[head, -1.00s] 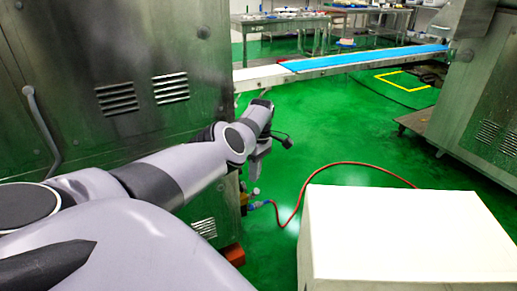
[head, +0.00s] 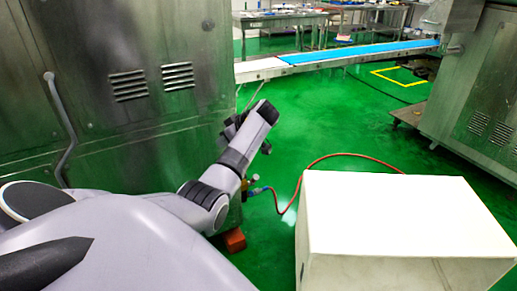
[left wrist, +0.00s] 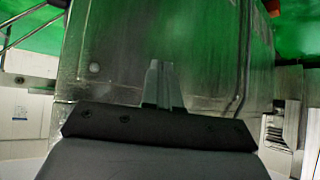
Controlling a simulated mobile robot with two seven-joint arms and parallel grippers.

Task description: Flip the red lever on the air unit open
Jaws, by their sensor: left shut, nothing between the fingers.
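The air unit (head: 248,187) is small in the head view, low at the right edge of the steel machine, with a brass-coloured part and a blue fitting. My left arm partly covers it, and I cannot make out the red lever. My left gripper (head: 230,127) is partly hidden behind my forearm, above the air unit and near the machine's edge. In the left wrist view its fingers (left wrist: 158,66) are together and empty, with the steel machine's surface beyond them. The air unit cannot be made out there. My right gripper is not in view.
The steel machine (head: 140,110) fills the left. A red hose (head: 330,156) runs from the air unit across the green floor behind a white box (head: 405,215). A blue conveyor (head: 360,52) crosses the back. Green floor (head: 330,120) is open between them.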

